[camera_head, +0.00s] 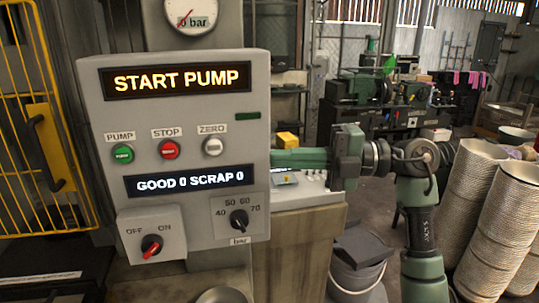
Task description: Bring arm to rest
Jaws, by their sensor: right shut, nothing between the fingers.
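My right gripper (284,158) is shut and empty, its green fingers pointing left at the right edge of the grey control panel (185,75). I cannot tell whether the fingertips touch the panel's edge. My right arm reaches up from the lower right to it. The panel's upper display reads "START PUMP" and the lower one "GOOD 0 SCRAP 0". The panel has a green pump button (122,153), a red stop button (168,150) and a white zero button (212,146). My left gripper is out of view.
An OFF/ON switch (151,246) and a pressure dial knob (239,220) sit low on the panel. A gauge (191,15) is above.

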